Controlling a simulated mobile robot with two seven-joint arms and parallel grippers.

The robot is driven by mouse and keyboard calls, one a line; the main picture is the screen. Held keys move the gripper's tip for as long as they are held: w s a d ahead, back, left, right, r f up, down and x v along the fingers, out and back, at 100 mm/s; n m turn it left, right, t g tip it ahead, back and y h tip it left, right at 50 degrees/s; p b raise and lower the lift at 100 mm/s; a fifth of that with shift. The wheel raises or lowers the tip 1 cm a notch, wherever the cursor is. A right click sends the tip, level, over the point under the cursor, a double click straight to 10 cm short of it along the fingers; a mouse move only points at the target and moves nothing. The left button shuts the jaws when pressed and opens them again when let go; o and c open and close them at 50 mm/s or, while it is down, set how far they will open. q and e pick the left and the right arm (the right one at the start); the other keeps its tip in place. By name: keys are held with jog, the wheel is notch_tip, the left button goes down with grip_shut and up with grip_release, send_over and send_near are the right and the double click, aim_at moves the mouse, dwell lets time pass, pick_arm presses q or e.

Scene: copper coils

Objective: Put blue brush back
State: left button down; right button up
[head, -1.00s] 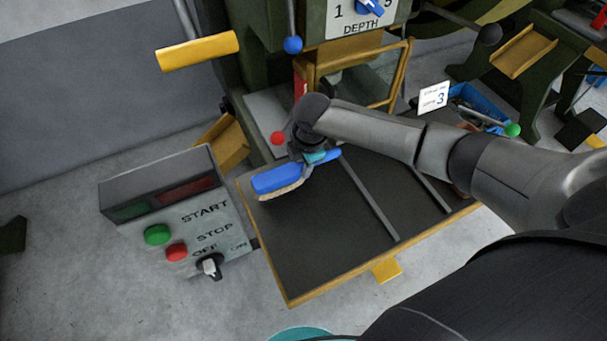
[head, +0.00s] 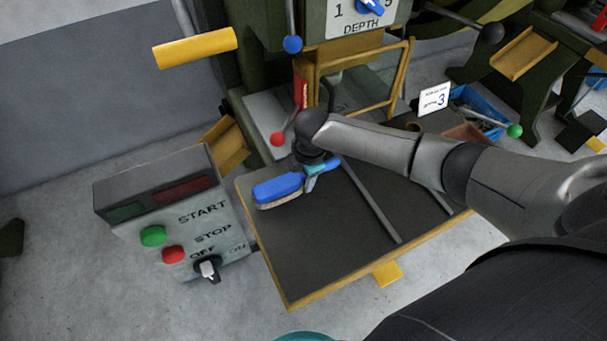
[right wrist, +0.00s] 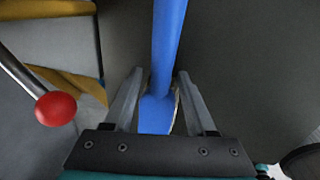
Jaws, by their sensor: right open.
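The blue brush (head: 278,190) has pale bristles facing down and lies at the left part of the dark table top (head: 325,250). Its handle runs up and to the right, under my right gripper (head: 312,172). In the right wrist view the blue brush (right wrist: 168,40) passes between the two fingers of the right gripper (right wrist: 160,80). The fingers are spread, one on each side of it, with small gaps. The bristles are mostly hidden there. My left gripper is not in view.
A control box (head: 205,225) with green and red buttons stands left of the table. A red-knobbed lever (head: 278,139) is close to my right gripper. A metal bar (head: 370,200) crosses the table top. A blue bin (head: 480,112) and a card reading 3 (head: 434,97) are behind.

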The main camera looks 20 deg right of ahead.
notch_tip(320, 180, up, 12)
jog(key=s+p, duration=0.2)
jog(key=p, duration=0.2)
jog(key=shift+s, duration=0.15)
dwell(0.5)
